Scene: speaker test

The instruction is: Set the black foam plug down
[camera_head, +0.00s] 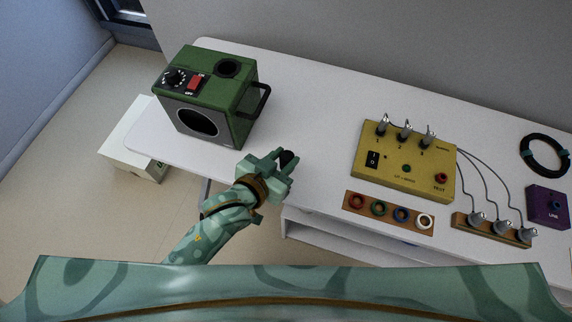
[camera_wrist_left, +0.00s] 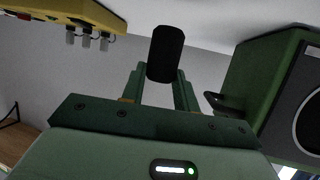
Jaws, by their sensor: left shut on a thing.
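The black foam plug (camera_head: 287,157) is a small dark cylinder between the fingertips of my left gripper (camera_head: 284,164). In the left wrist view the plug (camera_wrist_left: 166,54) stands between the two green fingers of the left gripper (camera_wrist_left: 163,82), which is shut on it. The head view has the gripper over the front edge area of the white table (camera_head: 310,130), right of the green speaker box. I cannot tell how high the plug is above the tabletop. My right gripper is not in view.
A green speaker box (camera_head: 212,95) with a side handle stands left. A yellow test box (camera_head: 405,165) with switches, a strip of coloured rings (camera_head: 388,211), a plug strip (camera_head: 491,229), a purple box (camera_head: 547,205) and a black cable coil (camera_head: 544,155) lie right. The table between is clear.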

